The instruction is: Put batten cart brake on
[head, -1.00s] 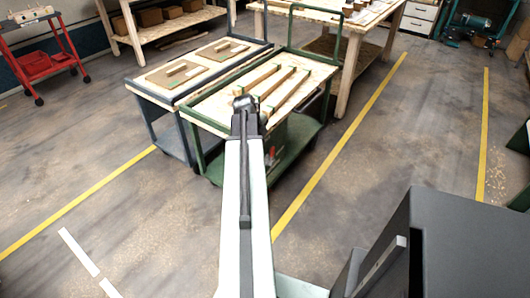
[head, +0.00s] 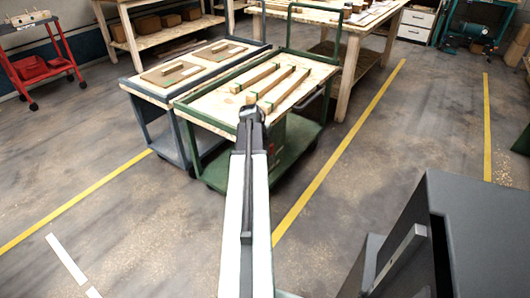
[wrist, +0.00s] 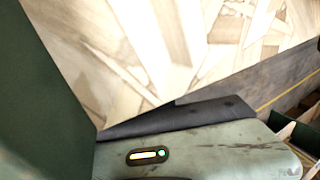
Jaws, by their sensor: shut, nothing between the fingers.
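The batten cart (head: 215,110) has a green frame, a pale board top and a lower green deck. Several wooden battens (head: 276,85) lie on its top. My gripper (head: 250,112) is shut and empty at the cart's near end, in front of the top edge in the head view. A small red part shows beside my arm, low on the cart; my arm partly hides it and I cannot tell whether it is the brake. My fingertips are not clear there.
A grey-blue cart (head: 160,88) with boards stands close on the left. A wooden workbench (head: 350,55) is behind on the right. A red trolley (head: 35,68) is far left. Open floor with yellow lines (head: 340,150) lies to the right; a dark cabinet (head: 480,230) is near right.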

